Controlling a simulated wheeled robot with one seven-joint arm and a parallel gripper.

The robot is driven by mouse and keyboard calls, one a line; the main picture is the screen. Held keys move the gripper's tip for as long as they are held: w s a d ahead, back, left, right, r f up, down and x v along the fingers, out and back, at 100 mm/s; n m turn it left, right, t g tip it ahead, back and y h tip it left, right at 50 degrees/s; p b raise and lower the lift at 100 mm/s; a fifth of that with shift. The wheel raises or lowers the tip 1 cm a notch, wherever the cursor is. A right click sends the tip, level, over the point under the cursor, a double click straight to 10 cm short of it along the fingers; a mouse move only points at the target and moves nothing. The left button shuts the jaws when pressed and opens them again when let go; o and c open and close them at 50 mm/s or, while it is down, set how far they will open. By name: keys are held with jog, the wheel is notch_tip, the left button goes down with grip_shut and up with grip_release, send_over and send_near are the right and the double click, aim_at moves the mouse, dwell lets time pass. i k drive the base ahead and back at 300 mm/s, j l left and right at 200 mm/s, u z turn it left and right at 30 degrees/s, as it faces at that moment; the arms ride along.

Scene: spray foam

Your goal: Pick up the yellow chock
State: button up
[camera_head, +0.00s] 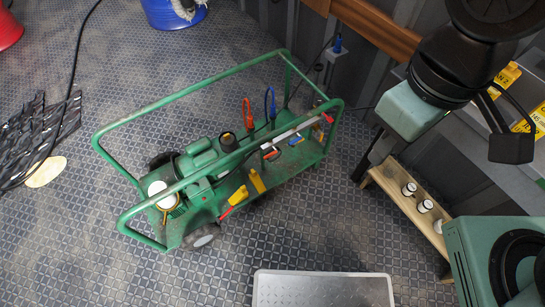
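Two yellow pieces with dark lettering stand out at the right: an upper yellow piece (509,74) and a lower yellow piece (532,122). They lie on or against a grey surface, partly behind my arm. Smaller yellow parts (257,181) sit on the green wheeled frame. I cannot tell which of these is the yellow chock. My black and teal arm reaches in from the upper right. A black squared part shows below it, near the lettered pieces. I cannot make out a pair of fingertips or anything held.
The green tubular frame (190,91) with its machinery stands mid-floor. A wooden bench (404,208) with small white-topped items is at the right.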

aim_at(242, 193)
jog(key=l+u, duration=0.1)
jog(key=u, duration=0.3)
jog(key=k+l+u, duration=0.1)
jog(key=u, duration=0.35)
jog(key=k+u, duration=0.15)
jog(key=u, duration=0.25)
jog(key=k+u, duration=0.1)
jog(key=u, duration=0.35)
jog(key=k, duration=0.65)
